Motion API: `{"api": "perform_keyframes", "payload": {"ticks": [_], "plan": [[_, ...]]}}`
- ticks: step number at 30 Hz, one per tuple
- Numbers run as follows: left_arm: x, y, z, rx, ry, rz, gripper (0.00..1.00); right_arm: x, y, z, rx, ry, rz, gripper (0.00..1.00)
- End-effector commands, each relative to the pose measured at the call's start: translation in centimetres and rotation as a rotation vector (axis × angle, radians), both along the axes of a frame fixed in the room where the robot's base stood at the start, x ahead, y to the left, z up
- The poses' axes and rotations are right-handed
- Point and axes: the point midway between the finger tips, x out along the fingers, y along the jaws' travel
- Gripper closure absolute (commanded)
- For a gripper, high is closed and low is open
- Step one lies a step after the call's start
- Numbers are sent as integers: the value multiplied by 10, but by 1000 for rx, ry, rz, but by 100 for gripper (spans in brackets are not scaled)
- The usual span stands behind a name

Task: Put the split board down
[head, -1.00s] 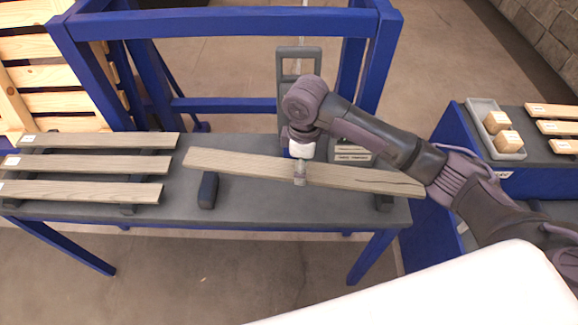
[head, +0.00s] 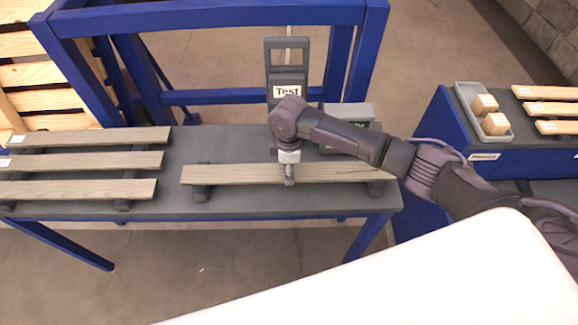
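The split board (head: 235,174) is a long weathered grey-brown plank, level across the right part of the grey table (head: 225,206). It lies over two dark supports, a left one (head: 201,193) and a right one (head: 376,188), and looks to be resting on them; any tiny gap is too small to tell. My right gripper (head: 289,180) reaches down from above and is shut around the board near its middle. The split at the right end is hard to make out now. My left gripper is not in view.
Several similar boards (head: 90,161) lie on dark bars at the left. Behind the split board stand a "Test" sign (head: 287,91) and a grey box (head: 347,112). A blue gantry frame (head: 210,20) rises behind. A tray (head: 466,97) with two wooden blocks sits on the right bench.

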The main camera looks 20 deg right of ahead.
Motion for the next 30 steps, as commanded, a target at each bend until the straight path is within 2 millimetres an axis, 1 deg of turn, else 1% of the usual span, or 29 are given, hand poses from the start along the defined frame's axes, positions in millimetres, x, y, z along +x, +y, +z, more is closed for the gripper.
{"api": "perform_keyframes", "payload": {"ticks": [7,8,9,11,12,20,23,26,30], "plan": [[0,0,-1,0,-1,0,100,0,0,-2,0,0,0,84],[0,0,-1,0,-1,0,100,0,0,-2,0,0,0,33],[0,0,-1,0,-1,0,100,0,0,-2,0,0,0,26],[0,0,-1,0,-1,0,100,0,0,-2,0,0,0,16],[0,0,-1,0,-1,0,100,0,0,-2,0,0,0,13],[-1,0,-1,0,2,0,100,0,0,-1,0,0,0,13],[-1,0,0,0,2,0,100,0,0,2,1,-1,0,13],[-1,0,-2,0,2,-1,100,1,0,13,1,-3,0,13],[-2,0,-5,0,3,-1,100,1,0,40,2,-5,1,13]]}}
